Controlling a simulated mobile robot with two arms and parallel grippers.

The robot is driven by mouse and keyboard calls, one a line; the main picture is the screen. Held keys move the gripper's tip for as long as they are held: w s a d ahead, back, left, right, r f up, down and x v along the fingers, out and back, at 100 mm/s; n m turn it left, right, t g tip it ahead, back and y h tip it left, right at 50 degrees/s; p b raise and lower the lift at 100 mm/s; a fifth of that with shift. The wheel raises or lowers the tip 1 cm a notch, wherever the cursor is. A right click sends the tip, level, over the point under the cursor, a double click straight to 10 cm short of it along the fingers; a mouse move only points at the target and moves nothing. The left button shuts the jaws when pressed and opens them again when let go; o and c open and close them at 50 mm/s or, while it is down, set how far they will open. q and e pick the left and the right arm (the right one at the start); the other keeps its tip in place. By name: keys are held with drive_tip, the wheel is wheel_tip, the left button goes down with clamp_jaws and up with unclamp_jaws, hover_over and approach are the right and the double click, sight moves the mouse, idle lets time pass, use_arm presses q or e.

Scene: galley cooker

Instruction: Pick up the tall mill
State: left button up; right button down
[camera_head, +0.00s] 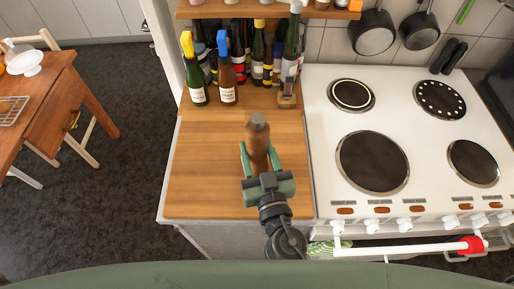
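The tall mill (257,142) is brown wood with a grey cap and stands out above the wooden worktop (205,160). My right gripper (258,148) comes in from the bottom, a little right of centre, with one green finger on each side of the mill's body. The fingers lie very near the wood, but I cannot tell whether they press on it. The gripper's palm hides the mill's lower part, so I cannot see whether its base touches the worktop. My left gripper is not in view.
Bottles with a yellow top (197,85) and a blue top (226,80) stand behind the mill, with several more behind them. A small wooden item (288,96) stands back right. The white cooker (318,115) adjoins on the right. The worktop's left part is clear.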

sight(258, 129)
wheel_tip(258, 129, up, 10)
drive_tip(key=p, duration=0.6)
drive_tip(key=shift+f, duration=0.1)
use_arm(q)
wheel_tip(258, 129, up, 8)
drive_tip(key=p, duration=0.1)
drive_tip(key=shift+p, duration=0.4)
use_arm(e)
wheel_tip(258, 129, up, 10)
drive_tip(key=shift+r, duration=0.2)
wheel_tip(258, 129, down, 20)
drive_tip(key=b, duration=1.7)
drive_tip(key=shift+f+b, duration=0.15)
drive_tip(key=shift+b, duration=0.2)
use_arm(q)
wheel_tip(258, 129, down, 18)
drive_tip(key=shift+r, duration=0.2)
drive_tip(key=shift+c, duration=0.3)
